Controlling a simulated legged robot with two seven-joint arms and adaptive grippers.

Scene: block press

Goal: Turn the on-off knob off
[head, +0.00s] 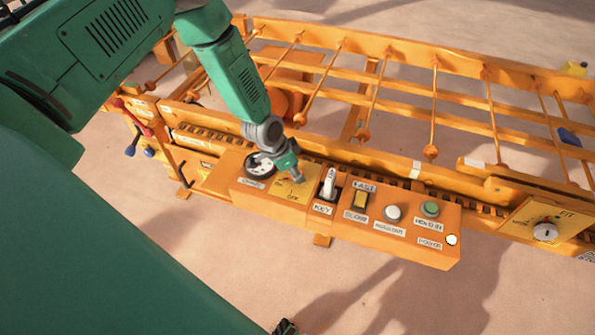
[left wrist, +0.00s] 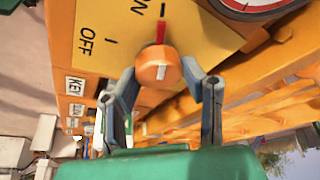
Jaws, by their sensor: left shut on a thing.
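The on-off knob (left wrist: 158,66) is orange and round with a red pointer, on a yellow plate (left wrist: 92,16) marked ON and OFF. The pointer lines up with the tick beside ON. My left gripper (left wrist: 162,84) is shut on the knob, one finger on each side. In the head view my left gripper (head: 297,176) reaches down onto the yellow plate (head: 283,190) and hides most of the knob. A small dark piece at the bottom edge of the head view may be part of my right gripper; its jaws cannot be made out.
An orange rail frame (head: 400,50) runs behind. The sandy ground in front is clear.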

